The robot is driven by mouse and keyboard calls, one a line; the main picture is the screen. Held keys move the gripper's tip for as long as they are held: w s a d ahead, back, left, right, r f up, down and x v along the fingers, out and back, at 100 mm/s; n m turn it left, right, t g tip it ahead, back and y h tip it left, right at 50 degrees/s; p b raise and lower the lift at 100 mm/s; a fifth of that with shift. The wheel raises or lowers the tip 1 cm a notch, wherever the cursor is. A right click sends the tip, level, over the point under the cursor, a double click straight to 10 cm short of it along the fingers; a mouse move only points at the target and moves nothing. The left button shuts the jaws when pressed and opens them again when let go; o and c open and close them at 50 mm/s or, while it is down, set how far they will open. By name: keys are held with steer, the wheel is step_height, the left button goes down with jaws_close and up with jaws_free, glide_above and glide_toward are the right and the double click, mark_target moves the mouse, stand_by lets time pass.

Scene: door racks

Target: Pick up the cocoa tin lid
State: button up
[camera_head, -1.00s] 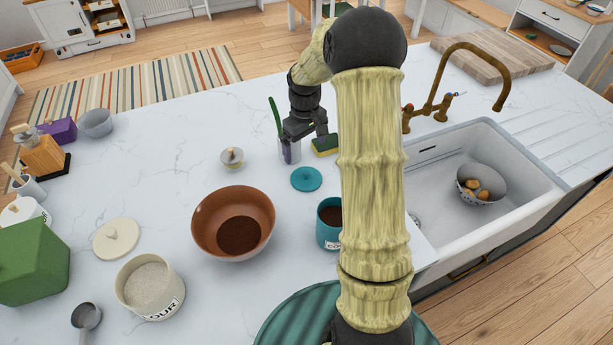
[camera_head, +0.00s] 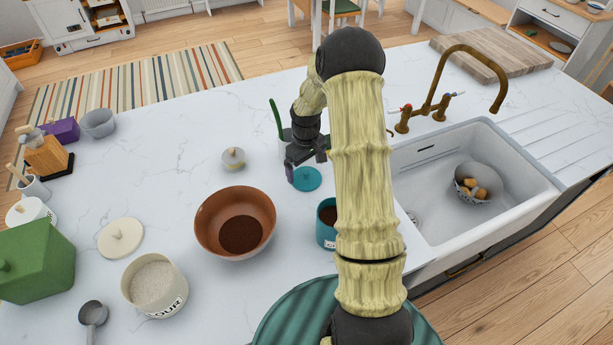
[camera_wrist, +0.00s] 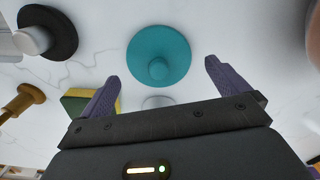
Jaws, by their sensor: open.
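The cocoa tin lid is a flat teal disc with a round knob (camera_head: 308,179). It lies on the white marble counter behind the teal cocoa tin (camera_head: 326,234), which is open and partly hidden by my arm. My gripper (camera_head: 306,168) is open and empty, over the far edge of the lid. In the wrist view the lid (camera_wrist: 158,57) lies ahead of and between the two spread purple fingers (camera_wrist: 160,78), its knob towards me. No contact with the lid shows.
A brown bowl (camera_head: 215,215) of cocoa stands left of the tin. A small knobbed lid (camera_head: 233,159) lies nearby. A yellow-green sponge (camera_wrist: 78,103) shows close to the left finger. The white sink (camera_head: 540,187) is on the right.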

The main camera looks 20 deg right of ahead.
mark_target(307, 172)
steer(key=f, duration=0.2)
steer(key=f+p, duration=0.1)
steer(key=shift+s+d, duration=0.15)
steer(key=shift+s, duration=0.1)
steer(key=shift+w+f, duration=0.1)
steer(key=shift+f, duration=0.25)
steer(key=c, duration=0.8)
